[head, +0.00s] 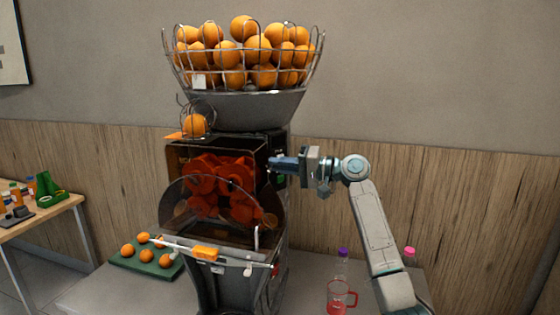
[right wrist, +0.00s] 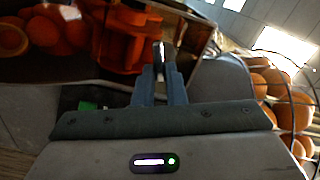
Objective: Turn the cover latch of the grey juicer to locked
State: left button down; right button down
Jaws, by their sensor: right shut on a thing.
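The grey juicer (head: 222,289) stands in the middle of the head view, with red-orange pressing drums (head: 222,180) behind its clear front cover. My right gripper (head: 275,163) reaches in from the right at the upper right edge of the cover. In the right wrist view its two fingers (right wrist: 160,88) are shut on a small upright dark and silvery piece, which looks like the cover latch (right wrist: 159,58). The fingers hide part of the latch, and I cannot tell its exact angle. My left gripper is in neither view.
A wire basket of oranges (head: 242,73) tops the juicer. A green tray (head: 163,270) with several oranges lies at its left. A red jug (head: 341,298) and a purple-capped bottle (head: 342,262) stand at its right, near my arm. A side table (head: 62,207) is far left.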

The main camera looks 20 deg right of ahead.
jog(key=shift+f+m+p, duration=0.15)
jog(key=shift+m+p, duration=0.95)
jog(key=shift+m, duration=1.1)
jog(key=c, duration=1.5)
grip_release()
jog(key=shift+w+f, duration=0.1)
jog(key=shift+d, duration=0.1)
jog(key=b+v, duration=0.5)
jog(key=v, duration=0.5)
jog(key=shift+s+d, duration=0.3)
